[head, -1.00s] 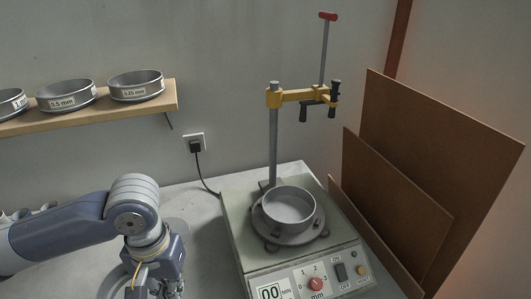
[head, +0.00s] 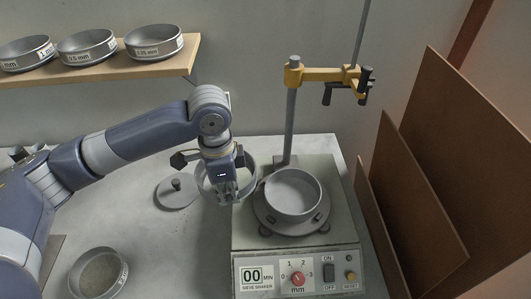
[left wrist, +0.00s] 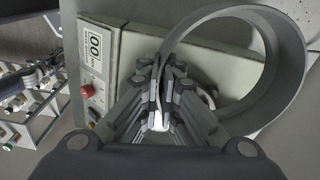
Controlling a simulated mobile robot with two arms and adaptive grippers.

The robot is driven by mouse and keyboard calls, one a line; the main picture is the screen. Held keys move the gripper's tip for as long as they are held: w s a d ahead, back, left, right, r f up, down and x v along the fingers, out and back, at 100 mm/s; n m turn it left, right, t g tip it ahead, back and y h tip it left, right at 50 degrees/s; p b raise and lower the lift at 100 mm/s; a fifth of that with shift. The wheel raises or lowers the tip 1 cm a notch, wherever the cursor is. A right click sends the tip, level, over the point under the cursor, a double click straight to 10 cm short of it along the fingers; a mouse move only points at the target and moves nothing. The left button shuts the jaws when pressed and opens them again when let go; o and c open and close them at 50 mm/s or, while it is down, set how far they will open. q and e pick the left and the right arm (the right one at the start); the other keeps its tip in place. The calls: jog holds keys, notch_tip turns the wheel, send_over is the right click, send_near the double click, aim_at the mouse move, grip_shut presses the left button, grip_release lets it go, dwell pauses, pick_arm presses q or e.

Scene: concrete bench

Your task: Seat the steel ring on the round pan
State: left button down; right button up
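The steel ring (head: 252,176) is a grey open band, partly behind my left gripper (head: 227,192) in the head view. In the left wrist view the ring (left wrist: 292,70) reaches out to the right from between the fingers (left wrist: 162,90), which are shut on its wall. It is held left of the round pan (head: 293,214). The pan is a shallow grey dish, open at the top, sitting on the sieve shaker (head: 247,240). The ring is apart from the pan. My right gripper is not in view.
A yellow clamp arm (head: 325,74) on a post stands behind the pan. A knobbed lid (head: 177,193) and a sieve with grainy contents (head: 98,274) lie on the bench. Several sieves line a shelf (head: 120,70). Brown boards (head: 440,170) lean at the right.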

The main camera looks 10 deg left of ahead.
pick_arm(q)
jog(key=w+d+r+m+p, duration=0.2)
jog(key=w+d+m+p, duration=0.1)
jog(key=m, duration=0.3)
jog(key=r+m+p, duration=0.1)
jog(key=m+p, duration=0.5)
jog(key=m, duration=0.9)
send_over(267, 187)
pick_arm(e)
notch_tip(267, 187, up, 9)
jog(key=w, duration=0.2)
pick_arm(q)
jog(key=shift+s+b, duration=0.15)
jog(key=shift+b, duration=0.3)
jog(key=shift+a+f+b, duration=0.1)
jog(key=shift+f+b, duration=0.3)
jog(key=shift+f, duration=0.05)
notch_tip(267, 187, down, 3)
jog(key=b, duration=0.3)
jog(key=shift+f, duration=0.55)
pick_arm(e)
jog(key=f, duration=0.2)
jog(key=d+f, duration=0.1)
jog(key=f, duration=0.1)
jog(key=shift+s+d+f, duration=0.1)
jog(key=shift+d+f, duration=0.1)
